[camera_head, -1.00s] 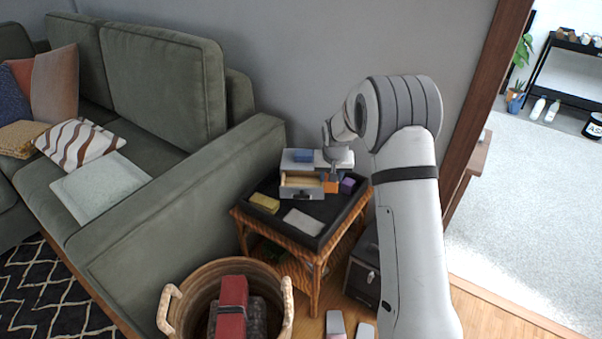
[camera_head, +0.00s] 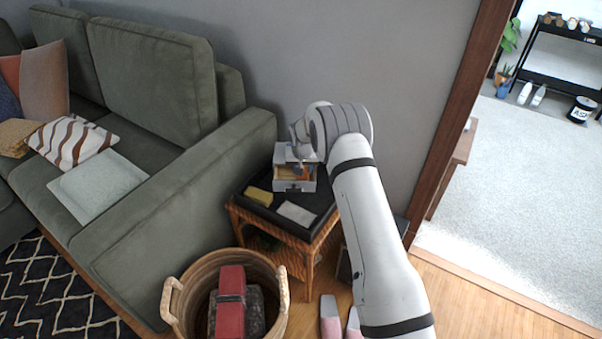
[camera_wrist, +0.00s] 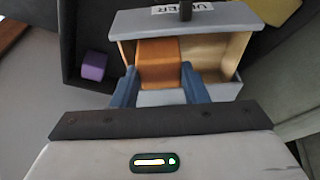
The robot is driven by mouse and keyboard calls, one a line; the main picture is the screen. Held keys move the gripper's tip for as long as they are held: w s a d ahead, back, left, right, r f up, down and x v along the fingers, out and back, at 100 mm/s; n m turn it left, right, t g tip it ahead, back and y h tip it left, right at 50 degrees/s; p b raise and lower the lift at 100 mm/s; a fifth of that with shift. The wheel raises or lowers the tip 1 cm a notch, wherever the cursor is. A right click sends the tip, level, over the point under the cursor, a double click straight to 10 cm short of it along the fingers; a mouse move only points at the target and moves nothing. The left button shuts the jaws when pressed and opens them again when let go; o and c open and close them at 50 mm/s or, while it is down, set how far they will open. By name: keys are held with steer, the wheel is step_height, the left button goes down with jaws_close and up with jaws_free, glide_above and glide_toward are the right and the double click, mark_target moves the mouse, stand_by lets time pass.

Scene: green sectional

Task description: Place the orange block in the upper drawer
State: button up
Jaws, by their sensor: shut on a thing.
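The orange block (camera_wrist: 158,60) is between the two blue fingers of my gripper (camera_wrist: 160,84) in the wrist view. My gripper is shut on it. The block is over or inside the open upper drawer (camera_wrist: 222,58), near its left side in that view; I cannot tell if it touches the drawer floor. The drawer front carries an upside-down "UPPER" label. In the head view the small grey drawer unit (camera_head: 294,186) stands on the side table, its drawer pulled out. My arm's wrist hides part of the unit there.
A purple block (camera_wrist: 94,66) lies beside the drawer. A yellow block (camera_head: 259,196) and a pale flat item (camera_head: 296,213) lie on the table's black tray (camera_head: 268,213). The green sofa (camera_head: 190,195) is at left; a wicker basket (camera_head: 185,290) stands in front.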

steer(key=shift+f, duration=1.15)
steer(key=shift+f, duration=0.2)
steer(key=o, duration=0.7)
steer(key=shift+r, duration=0.15)
